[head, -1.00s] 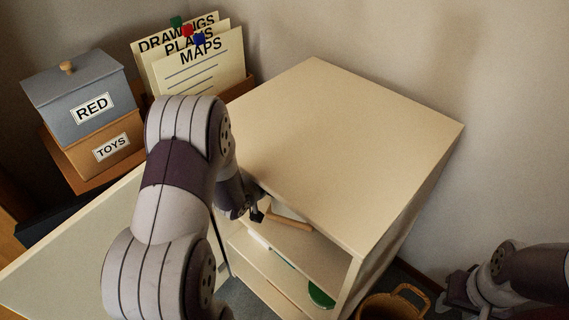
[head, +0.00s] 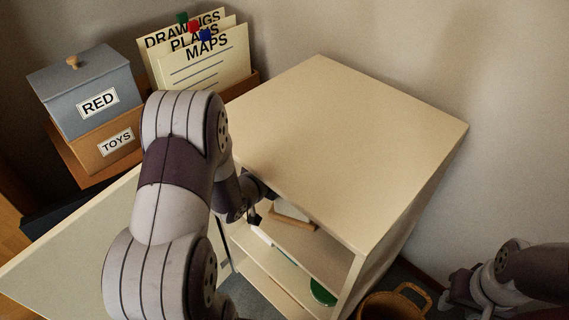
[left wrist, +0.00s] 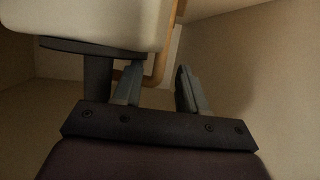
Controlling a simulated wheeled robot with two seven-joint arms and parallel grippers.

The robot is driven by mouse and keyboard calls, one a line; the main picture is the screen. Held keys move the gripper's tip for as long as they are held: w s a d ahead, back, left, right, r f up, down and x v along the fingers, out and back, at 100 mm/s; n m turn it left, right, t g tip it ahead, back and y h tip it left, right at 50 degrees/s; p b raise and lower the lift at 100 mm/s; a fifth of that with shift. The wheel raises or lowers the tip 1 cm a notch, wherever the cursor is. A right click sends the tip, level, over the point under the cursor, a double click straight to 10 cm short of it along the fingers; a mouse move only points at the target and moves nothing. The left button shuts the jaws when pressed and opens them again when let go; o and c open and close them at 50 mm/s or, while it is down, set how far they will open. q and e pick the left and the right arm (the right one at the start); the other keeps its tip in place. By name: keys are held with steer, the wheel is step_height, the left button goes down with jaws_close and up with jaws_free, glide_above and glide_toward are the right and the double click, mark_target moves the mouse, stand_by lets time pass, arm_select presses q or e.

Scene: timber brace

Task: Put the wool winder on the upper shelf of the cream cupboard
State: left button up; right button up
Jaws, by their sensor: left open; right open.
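The cream cupboard (head: 355,135) stands with its front open and its door swung out to the left. A pale object with a wooden bar, apparently the wool winder (head: 293,219), is on or just above the upper shelf (head: 310,245), just under the top. In the left wrist view its pale body (left wrist: 100,20) fills the upper left, and a bent wooden part (left wrist: 157,68) shows beyond the fingers. My left gripper (head: 256,208) is inside the opening beside it; its fingers (left wrist: 160,92) are apart. My right gripper (head: 455,292) is open, right of the cupboard.
A green round thing (head: 322,292) lies on the lower shelf. A wicker basket (head: 395,303) stands on the floor in front. Left are a grey RED box (head: 85,90), a TOYS box (head: 115,145) and a file holder with cards (head: 205,65). The cupboard top is bare.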

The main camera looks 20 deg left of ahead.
arm_select(q)
steer(key=p+v, duration=0.2)
steer(key=v, duration=0.8)
steer(key=shift+p, duration=0.35)
arm_select(e)
step_height(320, 180, up, 3)
steer(key=shift+r, duration=0.1)
